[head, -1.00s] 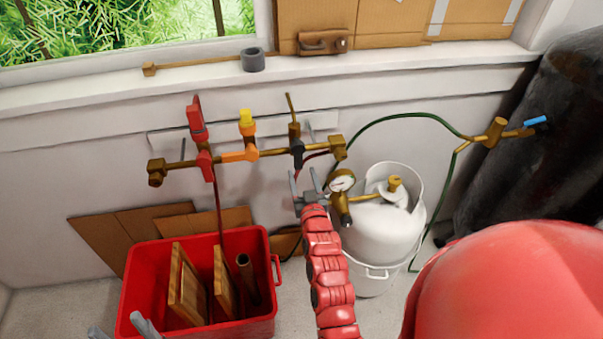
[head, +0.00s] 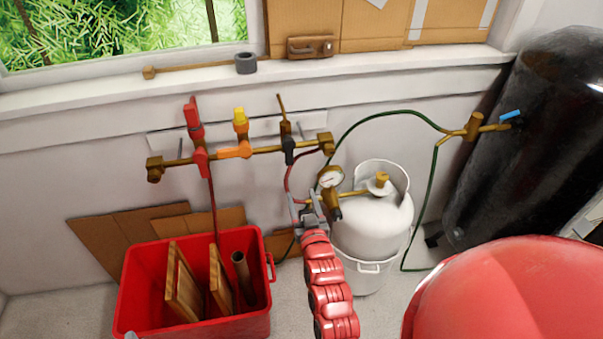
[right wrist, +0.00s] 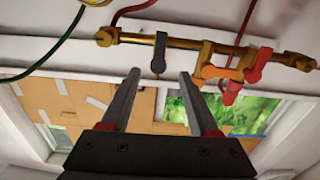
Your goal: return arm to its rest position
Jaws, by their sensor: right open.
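My right gripper (head: 305,203) is open and empty, in front of the wall to the left of the gas cylinder's gauge and below the brass pipe manifold (head: 265,150). In the right wrist view, its two fingers (right wrist: 159,78) stand apart with nothing between them. The valve with the black handle (right wrist: 159,52) shows just beyond the fingertips in that view; I cannot tell how near it is. A small grey tip of my left gripper (head: 131,335) shows at the bottom edge; the rest is out of view.
A white gas cylinder (head: 372,226) with a gauge (head: 331,178) stands just right of my right gripper. A green hose (head: 432,200) runs to the brass valve at right. A red crate (head: 140,300) holds boards and a tube. A dark tank (head: 520,130) stands at right.

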